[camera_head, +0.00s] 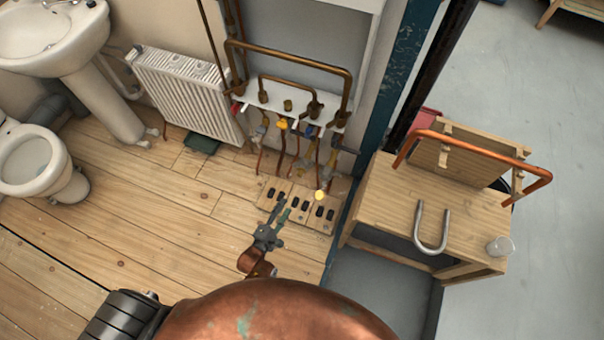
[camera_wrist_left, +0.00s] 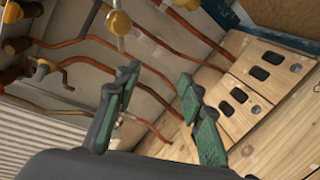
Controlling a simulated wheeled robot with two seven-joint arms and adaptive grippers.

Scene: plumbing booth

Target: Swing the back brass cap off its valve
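My left gripper (camera_head: 281,213) points up toward the valve row from above the floor. In the left wrist view its two green fingers (camera_wrist_left: 160,85) stand apart with nothing between them. A similar round yellow disc (camera_wrist_left: 118,22) is beyond the left finger in the wrist view, apart from the fingers. I cannot tell for certain which piece is the back brass cap. My right gripper is not in view.
Copper pipes (camera_head: 290,57) rise from a white shelf (camera_head: 277,98), with red and yellow valve handles below. Wooden boards with dark slots (camera_head: 310,194) lie on the floor. A wooden bench (camera_head: 400,197) stands right of a blue post (camera_head: 385,95). Floor left of my gripper is clear.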

